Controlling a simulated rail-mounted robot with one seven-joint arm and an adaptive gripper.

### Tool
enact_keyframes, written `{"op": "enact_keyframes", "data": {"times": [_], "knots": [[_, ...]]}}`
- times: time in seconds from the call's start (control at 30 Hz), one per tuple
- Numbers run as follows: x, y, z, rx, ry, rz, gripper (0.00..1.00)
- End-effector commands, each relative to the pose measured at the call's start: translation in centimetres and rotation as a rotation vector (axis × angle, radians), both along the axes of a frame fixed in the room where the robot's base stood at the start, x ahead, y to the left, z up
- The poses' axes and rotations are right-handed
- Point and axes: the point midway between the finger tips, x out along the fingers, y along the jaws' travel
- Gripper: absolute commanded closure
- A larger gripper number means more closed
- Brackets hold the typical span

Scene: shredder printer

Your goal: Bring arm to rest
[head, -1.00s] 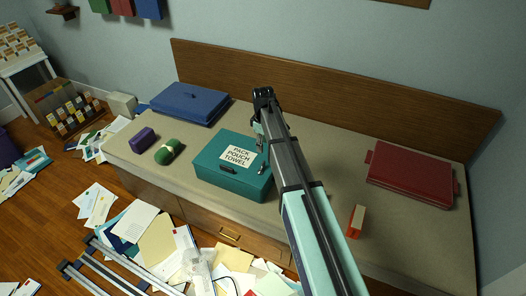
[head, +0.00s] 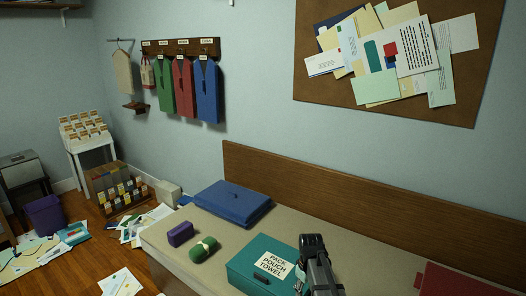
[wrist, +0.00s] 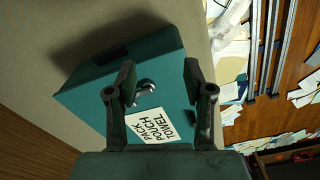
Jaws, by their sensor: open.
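My gripper (wrist: 160,72) is open and empty, its two fingers spread apart above the teal box in the wrist view. In the head view my arm's end (head: 314,250) stands at the right side of the teal box (head: 240,268), and the fingers are hard to make out. The teal box has a label reading "PACK POUCH TOWEL" and lies closed on the bench. In the wrist view the box (wrist: 85,95) shows a metal latch between the fingers. I cannot tell whether the fingers touch it.
On the bench (head: 170,238) lie a blue case (head: 232,202), a purple pouch (head: 180,234), a green roll (head: 203,249) and a red case (head: 455,283). A wooden backboard (head: 345,207) runs behind. Papers litter the floor at left.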

Motion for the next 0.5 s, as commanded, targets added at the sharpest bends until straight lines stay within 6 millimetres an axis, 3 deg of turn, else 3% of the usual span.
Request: {"op": "enact_keyframes", "data": {"times": [0.03, 0.2, 0.43, 0.5], "knots": [[-4.3, -0.1, -1.8, 0.0, 0.006, -0.082, 0.48], [-11.5, -0.3, -5.6, 0.0, 0.002, -0.337, 0.48], [-19.7, -0.5, -8.4, 0.001, -0.002, -0.616, 0.48], [-19.7, -0.5, -10.2, -0.009, 0.031, -0.606, 0.48]]}}
